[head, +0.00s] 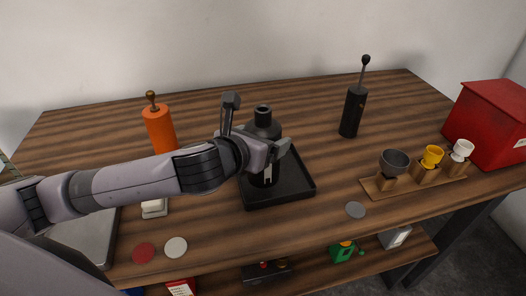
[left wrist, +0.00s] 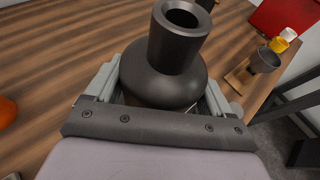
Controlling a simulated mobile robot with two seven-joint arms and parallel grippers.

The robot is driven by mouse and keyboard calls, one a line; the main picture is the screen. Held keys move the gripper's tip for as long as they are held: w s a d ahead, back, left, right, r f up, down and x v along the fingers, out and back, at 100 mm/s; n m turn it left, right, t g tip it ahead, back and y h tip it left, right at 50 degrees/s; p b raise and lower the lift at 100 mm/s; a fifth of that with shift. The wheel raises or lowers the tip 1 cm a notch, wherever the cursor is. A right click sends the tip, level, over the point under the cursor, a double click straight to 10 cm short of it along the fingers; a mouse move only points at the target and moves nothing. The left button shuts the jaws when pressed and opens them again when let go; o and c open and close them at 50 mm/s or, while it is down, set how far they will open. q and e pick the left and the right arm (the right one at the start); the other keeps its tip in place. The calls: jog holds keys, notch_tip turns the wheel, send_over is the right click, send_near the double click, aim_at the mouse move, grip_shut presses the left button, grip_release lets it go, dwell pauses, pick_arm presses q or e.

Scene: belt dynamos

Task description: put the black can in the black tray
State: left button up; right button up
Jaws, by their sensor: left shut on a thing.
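The black can (head: 263,127), a dark bottle-like can with a narrow neck, stands upright over the black tray (head: 300,190) in the head view. My left gripper (head: 262,150) is shut on it, with a finger on each side of its body. In the left wrist view the can (left wrist: 172,60) fills the space between the fingers of my left gripper (left wrist: 160,100). The can's lower end appears within the tray's outline; I cannot tell whether it touches the tray floor. My arm hides the tray's left rear part. My right gripper is not in view.
An orange grinder (head: 159,128) stands behind my left arm, and a black grinder (head: 352,110) stands at the back right. A wooden stand (head: 405,187) with cups and a red box (head: 490,125) are at the right. Flat discs (head: 355,209) lie near the front edge.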

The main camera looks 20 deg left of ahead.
pick_arm(q)
jog(key=shift+f, duration=1.65)
jog(key=shift+f, duration=0.15)
jog(key=o, duration=1.6)
jog(key=shift+f, duration=0.15)
jog(key=shift+c, duration=0.2)
